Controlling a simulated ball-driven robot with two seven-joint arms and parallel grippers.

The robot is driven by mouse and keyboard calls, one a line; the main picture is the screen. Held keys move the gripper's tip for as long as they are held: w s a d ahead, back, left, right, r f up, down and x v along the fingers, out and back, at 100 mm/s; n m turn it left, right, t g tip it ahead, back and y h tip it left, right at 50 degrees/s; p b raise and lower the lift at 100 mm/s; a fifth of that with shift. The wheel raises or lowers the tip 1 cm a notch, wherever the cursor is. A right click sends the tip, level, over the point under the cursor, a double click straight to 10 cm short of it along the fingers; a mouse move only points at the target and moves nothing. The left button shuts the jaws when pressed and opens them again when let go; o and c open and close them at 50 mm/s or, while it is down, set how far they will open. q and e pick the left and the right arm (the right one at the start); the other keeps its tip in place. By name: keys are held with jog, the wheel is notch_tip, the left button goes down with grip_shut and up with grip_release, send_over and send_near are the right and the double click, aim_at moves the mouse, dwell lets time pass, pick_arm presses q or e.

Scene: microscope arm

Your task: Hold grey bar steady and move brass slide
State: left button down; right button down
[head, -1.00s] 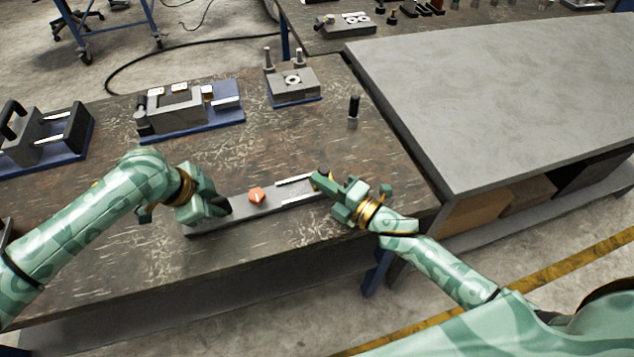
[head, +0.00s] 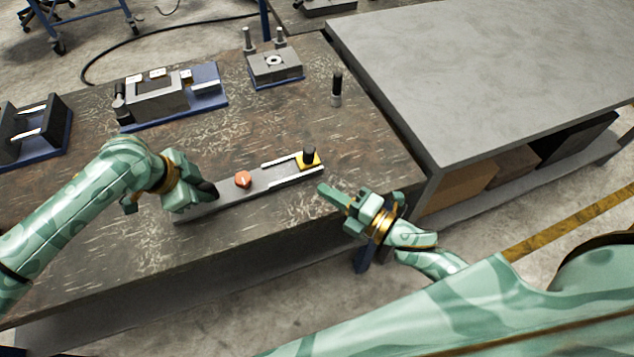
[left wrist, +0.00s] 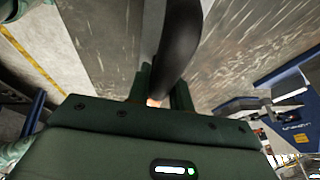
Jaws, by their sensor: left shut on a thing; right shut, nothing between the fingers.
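The grey bar (head: 223,195) lies along the front of the dark table, with an orange-red knob (head: 243,179) near its middle and light rails towards its right end. The brass slide (head: 305,162), yellow with a black knob on top, sits between the rails at the bar's right end. My left gripper (head: 210,192) is shut on the black handle at the bar's left end; the dark curved handle (left wrist: 180,45) also shows in the left wrist view. My right gripper (head: 324,192) is shut and empty, just off the bar's right end, apart from the slide.
Behind the bar stand a grey block fixture (head: 157,98) on a blue base, a block with two posts (head: 275,66) and a black-topped pin (head: 337,90). A black fixture (head: 40,128) is at the far left. A grey table (head: 480,75) adjoins on the right.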

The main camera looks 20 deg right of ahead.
pick_arm(q)
jog(key=shift+r, duration=0.1)
pick_arm(e)
jog(key=shift+s+d, duration=0.1)
pick_arm(q)
jog(key=c, duration=1.2)
grip_release()
jog(key=shift+o, duration=0.2)
